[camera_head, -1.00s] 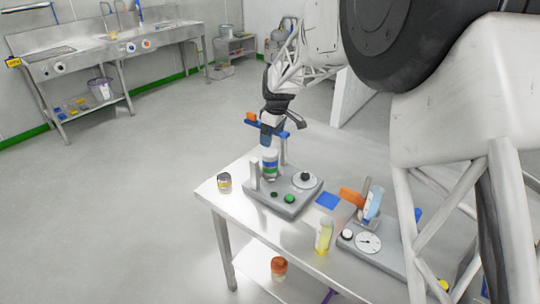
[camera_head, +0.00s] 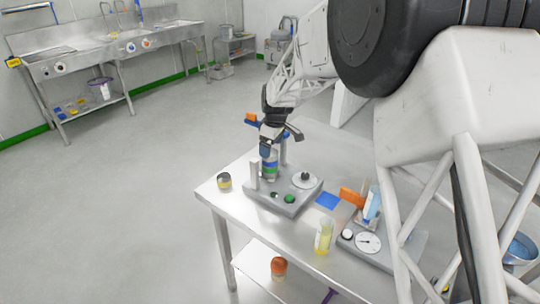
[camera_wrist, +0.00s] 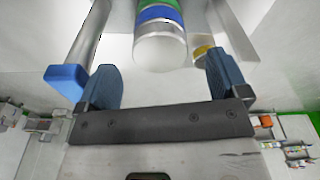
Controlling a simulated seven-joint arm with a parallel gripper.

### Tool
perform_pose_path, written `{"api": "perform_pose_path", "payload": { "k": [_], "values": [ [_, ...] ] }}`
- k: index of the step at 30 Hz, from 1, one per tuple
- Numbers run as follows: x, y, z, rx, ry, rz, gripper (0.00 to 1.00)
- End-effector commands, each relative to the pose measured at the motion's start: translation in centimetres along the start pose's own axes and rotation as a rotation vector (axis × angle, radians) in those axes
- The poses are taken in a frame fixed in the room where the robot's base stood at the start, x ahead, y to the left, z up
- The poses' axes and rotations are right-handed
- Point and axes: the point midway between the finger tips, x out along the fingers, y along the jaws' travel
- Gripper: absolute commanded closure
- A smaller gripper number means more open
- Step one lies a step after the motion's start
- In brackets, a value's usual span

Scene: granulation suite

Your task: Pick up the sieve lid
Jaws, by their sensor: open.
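The sieve stack (camera_head: 270,166), with blue and green bands, stands upright on the grey shaker base (camera_head: 268,200). In the wrist view the stack's pale silver top (camera_wrist: 160,50), which looks like the sieve lid, faces the camera between my fingers. My gripper (camera_head: 266,151) is directly above the stack. The wrist view shows its blue fingers (camera_wrist: 166,78) open, one on each side, with gaps to the top. My gripper hides part of the stack top in the head view. A pale disc with a black knob (camera_head: 305,178) is on the base's right; I cannot tell whether it is a dial.
Posts flank the stack; a blue-ended bar (camera_wrist: 66,78) is close outside my left finger. A blue square (camera_head: 328,201), a yellow-filled cylinder (camera_head: 324,237) and a dial instrument (camera_head: 368,243) are to the right on the steel table (camera_head: 225,203).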

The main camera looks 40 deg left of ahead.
Motion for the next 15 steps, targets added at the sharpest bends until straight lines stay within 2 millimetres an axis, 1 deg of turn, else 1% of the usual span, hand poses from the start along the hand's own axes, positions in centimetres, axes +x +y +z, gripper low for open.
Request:
{"api": "perform_pose_path", "payload": {
  "k": [1,3,6,10,15],
  "values": [
    [0.7,0.0,0.0,0.000,-0.001,-0.001,0.07],
    [1.6,0.0,0.0,0.000,-0.001,-0.001,0.07],
    [2.4,0.0,0.0,0.000,-0.001,-0.001,0.07],
    [3.0,0.0,0.0,0.000,0.001,0.001,0.07],
    [3.0,0.0,0.0,0.000,0.001,0.001,0.07]
  ]
}}
